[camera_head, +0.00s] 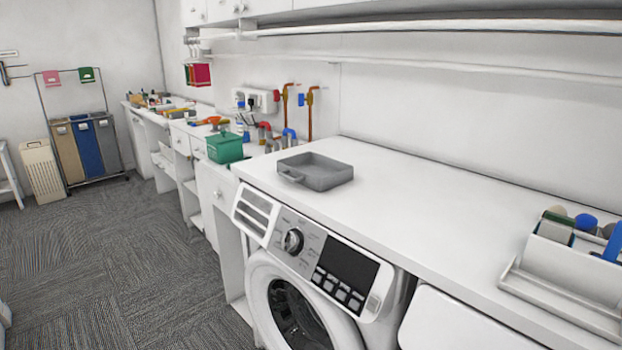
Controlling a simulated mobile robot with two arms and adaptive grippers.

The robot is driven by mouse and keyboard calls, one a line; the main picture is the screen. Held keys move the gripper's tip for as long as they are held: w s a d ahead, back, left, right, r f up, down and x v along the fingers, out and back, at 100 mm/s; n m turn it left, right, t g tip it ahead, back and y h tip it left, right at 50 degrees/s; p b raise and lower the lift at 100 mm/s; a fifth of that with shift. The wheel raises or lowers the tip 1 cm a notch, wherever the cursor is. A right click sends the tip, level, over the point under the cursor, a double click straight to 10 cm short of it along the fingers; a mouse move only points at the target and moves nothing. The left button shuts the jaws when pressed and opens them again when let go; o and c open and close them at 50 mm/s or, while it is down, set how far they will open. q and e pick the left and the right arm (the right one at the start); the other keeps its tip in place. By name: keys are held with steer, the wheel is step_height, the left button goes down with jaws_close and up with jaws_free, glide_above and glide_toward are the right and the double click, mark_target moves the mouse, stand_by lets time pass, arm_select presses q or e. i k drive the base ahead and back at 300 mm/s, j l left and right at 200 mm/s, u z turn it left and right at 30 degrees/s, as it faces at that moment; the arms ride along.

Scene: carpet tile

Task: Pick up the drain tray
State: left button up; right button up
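The drain tray (322,182) looks like a shallow grey rectangular tray with low walls and a small handle at its front left side. It sits flat on the white countertop (410,205), near the counter's left end, above the washing machine. Its inside looks empty. Neither of my grippers shows in the head view, and nothing touches the tray.
A white washing machine (300,270) stands below the counter. A white rack (570,270) with bottles is at the right. A green box (225,147) and pipes (284,105) are behind on the left. Hampers (88,148) stand far left. Carpet (110,270) is clear.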

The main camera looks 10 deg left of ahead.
mark_target(317, 172)
steer(key=i+j+u, duration=0.2)
steer(key=j+u, duration=0.25)
steer(key=i+j+u, duration=0.2)
steer(key=u, duration=0.2)
steer(key=i+j+u, duration=0.15)
steer(key=i+u, duration=0.3)
steer(key=i+j+u, duration=0.1)
steer(key=u, duration=0.3)
steer(key=i+u, duration=0.25)
steer(key=i, duration=0.9)
steer(key=i+z, duration=0.45)
steer(key=i+j+z, duration=0.1)
steer(key=i+z, duration=0.35)
steer(key=i+j+z, duration=0.2)
steer(key=i+z, duration=0.25)
steer(key=i+j+z, duration=0.25)
steer(key=j+z, duration=0.2)
steer(key=l, duration=0.1)
